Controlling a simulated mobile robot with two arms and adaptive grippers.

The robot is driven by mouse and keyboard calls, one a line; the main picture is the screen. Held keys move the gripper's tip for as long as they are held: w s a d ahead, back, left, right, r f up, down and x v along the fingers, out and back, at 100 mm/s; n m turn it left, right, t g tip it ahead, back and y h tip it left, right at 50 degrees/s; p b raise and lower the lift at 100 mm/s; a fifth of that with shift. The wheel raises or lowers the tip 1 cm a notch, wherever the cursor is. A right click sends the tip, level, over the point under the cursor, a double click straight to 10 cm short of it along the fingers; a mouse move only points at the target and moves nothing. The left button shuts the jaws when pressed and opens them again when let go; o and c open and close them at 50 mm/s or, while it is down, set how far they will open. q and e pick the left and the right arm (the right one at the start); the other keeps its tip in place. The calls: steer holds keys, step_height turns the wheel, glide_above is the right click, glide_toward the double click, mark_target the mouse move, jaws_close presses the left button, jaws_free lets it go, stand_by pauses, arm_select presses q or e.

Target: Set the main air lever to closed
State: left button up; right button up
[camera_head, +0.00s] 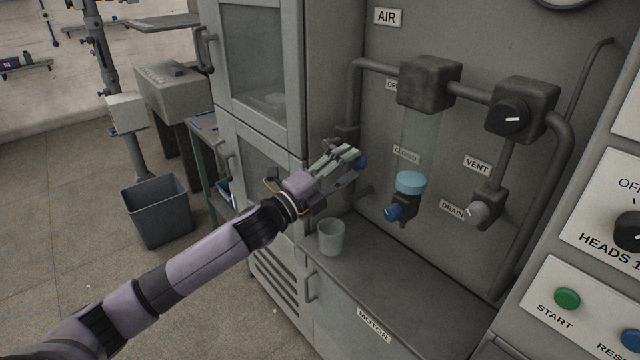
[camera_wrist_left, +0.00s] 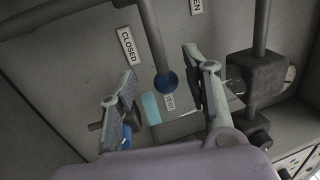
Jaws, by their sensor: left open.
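The main air lever shows in the left wrist view as a grey rod with a round blue knob (camera_wrist_left: 167,82) at its end. In the head view the knob (camera_head: 361,162) peeks out at the fingertips, and the rod is mostly hidden by the hand. A CLOSED label (camera_head: 406,155) and a partly hidden OPEN label (camera_head: 391,85) are on the panel; the CLOSED label (camera_wrist_left: 128,46) also shows in the wrist view. My left gripper (camera_head: 350,160) is open, with its fingers on either side of the lever and gaps visible. I cannot tell the lever's exact setting.
A filter unit with a clear bowl, pale blue band (camera_head: 411,183) and blue drain knob (camera_head: 394,213) is right of the hand. A vent valve (camera_head: 484,208) and regulator (camera_head: 520,108) are farther right. A cup (camera_head: 331,237) stands on the ledge (camera_head: 400,280) below; a cabinet (camera_head: 262,75) is left.

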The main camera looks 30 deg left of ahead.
arm_select(q)
steer(key=v, duration=0.9)
steer(key=shift+s+a+f, duration=0.1)
steer(key=shift+f, duration=0.05)
